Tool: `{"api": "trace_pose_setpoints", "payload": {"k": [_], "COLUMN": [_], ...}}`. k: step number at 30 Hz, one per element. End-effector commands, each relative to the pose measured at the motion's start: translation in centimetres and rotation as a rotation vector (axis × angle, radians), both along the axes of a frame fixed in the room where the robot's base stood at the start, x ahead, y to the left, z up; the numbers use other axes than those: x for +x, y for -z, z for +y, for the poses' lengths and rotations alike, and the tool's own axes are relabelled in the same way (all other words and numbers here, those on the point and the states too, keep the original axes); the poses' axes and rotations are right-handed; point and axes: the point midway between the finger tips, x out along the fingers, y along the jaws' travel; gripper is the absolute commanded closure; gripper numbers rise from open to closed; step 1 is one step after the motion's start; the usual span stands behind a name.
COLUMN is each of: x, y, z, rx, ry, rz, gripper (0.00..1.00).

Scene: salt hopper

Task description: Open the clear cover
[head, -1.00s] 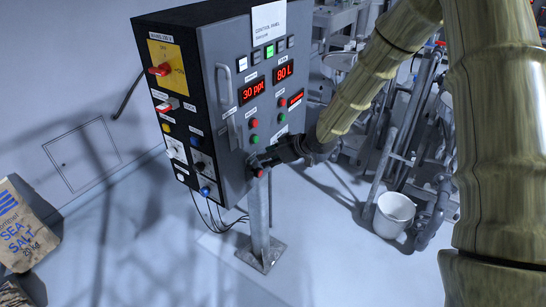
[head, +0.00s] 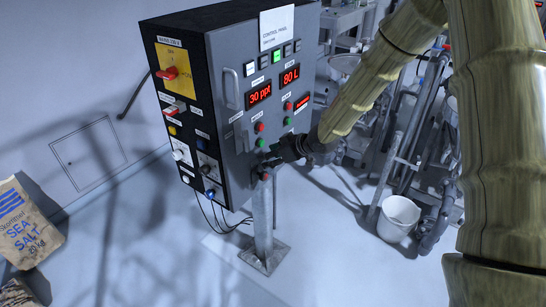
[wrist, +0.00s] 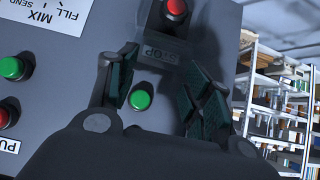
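My gripper (head: 272,161) is at the lower right of the grey control panel's front (head: 240,140), with its fingers toward the panel. In the wrist view my gripper (wrist: 160,95) is open, with a gap between its dark ribbed fingers. A green button (wrist: 141,96) shows in that gap. Nothing is held. A red button (wrist: 176,9) labelled STOP sits in a dark box-like surround (wrist: 166,38) at the top of the wrist view, beyond the fingertips. I cannot make out a clear cover with certainty; that surround is partly cut off by the frame edge.
The panel stands on a metal post (head: 263,225) with cables below. Its left side carries a red rotary switch (head: 168,73). A vertical handle (head: 231,88) sticks out of the front. A salt sack (head: 28,225) lies left, a white bucket (head: 398,218) right.

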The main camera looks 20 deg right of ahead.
Motion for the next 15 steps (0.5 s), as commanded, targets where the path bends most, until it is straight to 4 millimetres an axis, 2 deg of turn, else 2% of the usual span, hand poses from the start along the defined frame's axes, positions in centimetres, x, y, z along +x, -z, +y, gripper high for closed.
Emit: {"api": "trace_pose_setpoints", "payload": {"k": [10, 15], "x": [-0.29, -0.91], "y": [0.15, -0.66], "z": [-0.14, -0.71], "rx": [-0.001, -0.001], "ry": [0.000, 0.001], "rz": [0.005, 0.004], "gripper": [0.43, 0.43]}}
